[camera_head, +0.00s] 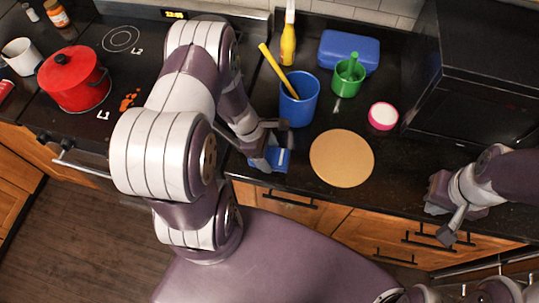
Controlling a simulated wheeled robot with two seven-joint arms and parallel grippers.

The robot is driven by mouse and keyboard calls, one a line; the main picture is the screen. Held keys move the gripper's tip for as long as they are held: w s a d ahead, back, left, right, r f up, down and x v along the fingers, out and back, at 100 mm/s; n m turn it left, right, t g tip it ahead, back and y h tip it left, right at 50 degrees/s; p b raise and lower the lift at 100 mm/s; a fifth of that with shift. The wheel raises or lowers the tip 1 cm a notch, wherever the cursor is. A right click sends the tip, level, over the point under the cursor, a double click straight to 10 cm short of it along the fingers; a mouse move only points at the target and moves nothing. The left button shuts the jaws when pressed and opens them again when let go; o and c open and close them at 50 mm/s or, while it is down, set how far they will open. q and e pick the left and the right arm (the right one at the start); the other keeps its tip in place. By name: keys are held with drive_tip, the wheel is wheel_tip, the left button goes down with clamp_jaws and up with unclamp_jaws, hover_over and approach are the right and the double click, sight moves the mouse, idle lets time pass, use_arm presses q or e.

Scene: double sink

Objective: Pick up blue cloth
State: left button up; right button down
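The blue cloth (272,164) lies near the front edge of the black counter, partly hidden by my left gripper. My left gripper (272,152) points down right at the cloth, with its fingers over or against it. I cannot tell whether the fingers are closed on the cloth, and the cloth appears low at the counter surface. My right gripper (442,222) is at the lower right, near the counter's front edge and far from the cloth. Its fingers look apart, with nothing between them.
A round wooden board (342,158) lies just right of the cloth. Behind are a blue cup (299,105) with a yellow utensil, a green cup (346,82), a pink-rimmed bowl (383,116), a blue box (349,48) and a yellow bottle (288,45). A red pot (73,83) stands on the stove.

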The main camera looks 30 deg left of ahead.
sight(276, 157)
use_arm(q)
drive_tip(key=shift+w+a+f, duration=0.1)
drive_tip(key=shift+c, duration=1)
drive_tip(key=shift+d, duration=0.3)
drive_tip(key=shift+w+a+r, duration=0.1)
drive_tip(key=shift+a+r, duration=0.05)
drive_tip(key=shift+r, duration=0.2)
drive_tip(key=r, duration=0.3)
drive_tip(key=shift+s+d+r, duration=0.2)
drive_tip(key=shift+s+r, duration=0.05)
drive_tip(key=shift+r, duration=0.15)
drive_tip(key=s+d+r, duration=0.6)
drive_tip(key=s, duration=0.3)
drive_tip(key=shift+s+r+b, duration=0.2)
drive_tip(key=shift+r+b, duration=0.1)
drive_tip(key=shift+b, duration=0.1)
